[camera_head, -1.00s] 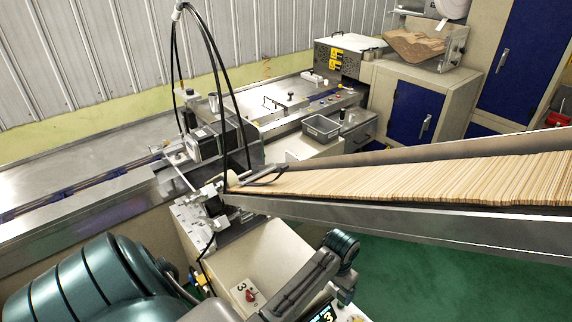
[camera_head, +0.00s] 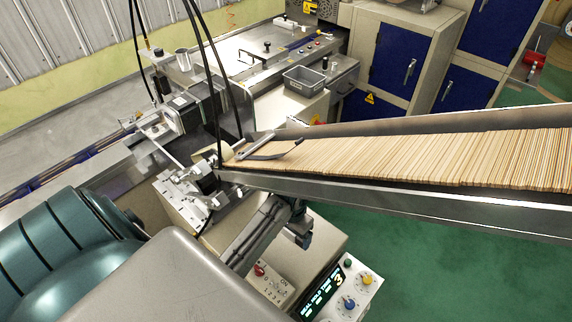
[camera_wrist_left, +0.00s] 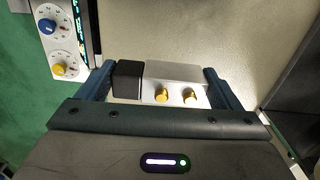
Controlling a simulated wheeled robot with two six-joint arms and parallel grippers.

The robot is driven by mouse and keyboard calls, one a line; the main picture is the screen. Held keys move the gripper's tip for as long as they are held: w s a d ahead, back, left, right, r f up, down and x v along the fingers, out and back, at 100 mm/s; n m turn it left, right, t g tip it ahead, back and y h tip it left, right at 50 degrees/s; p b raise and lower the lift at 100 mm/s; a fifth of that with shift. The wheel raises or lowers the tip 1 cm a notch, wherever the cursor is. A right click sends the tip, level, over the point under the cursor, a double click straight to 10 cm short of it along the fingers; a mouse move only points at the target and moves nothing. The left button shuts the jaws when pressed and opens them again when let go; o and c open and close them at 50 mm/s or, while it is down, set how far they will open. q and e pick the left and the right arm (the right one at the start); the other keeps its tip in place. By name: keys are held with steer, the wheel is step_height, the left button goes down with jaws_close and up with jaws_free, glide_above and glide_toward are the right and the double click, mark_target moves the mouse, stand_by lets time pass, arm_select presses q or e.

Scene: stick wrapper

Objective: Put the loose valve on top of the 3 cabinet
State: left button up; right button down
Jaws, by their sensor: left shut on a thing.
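In the left wrist view my left gripper (camera_wrist_left: 160,88) is shut on the loose valve, a small silver block (camera_wrist_left: 176,72) with a black end and two brass fittings. In the head view my left gripper (camera_head: 298,230) is beneath the sloped chute, over the pale-topped 3 cabinet (camera_head: 322,243); the valve cannot be made out there. My right gripper is not in view.
A sloped metal chute (camera_head: 400,195) full of wooden sticks passes close above the gripper. A metal mechanism (camera_head: 190,190) stands to the left. A knob panel (camera_wrist_left: 62,38) is at the upper left of the wrist view. Green floor (camera_head: 450,270) is open at right.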

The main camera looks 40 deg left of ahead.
arm_select(q)
steer(key=p, duration=0.2)
glide_above(291, 254)
step_height(291, 254, down, 6)
steer(key=shift+r, duration=0.15)
step_height(291, 254, down, 3)
steer(key=shift+f, duration=0.35)
steer(key=o, duration=0.9)
steer(key=shift+f, duration=0.1)
steer(key=shift+w+r, duration=0.1)
steer(key=shift+r, duration=0.35)
step_height(291, 254, up, 10)
steer(key=b, duration=0.3)
steer(key=shift+r, duration=0.65)
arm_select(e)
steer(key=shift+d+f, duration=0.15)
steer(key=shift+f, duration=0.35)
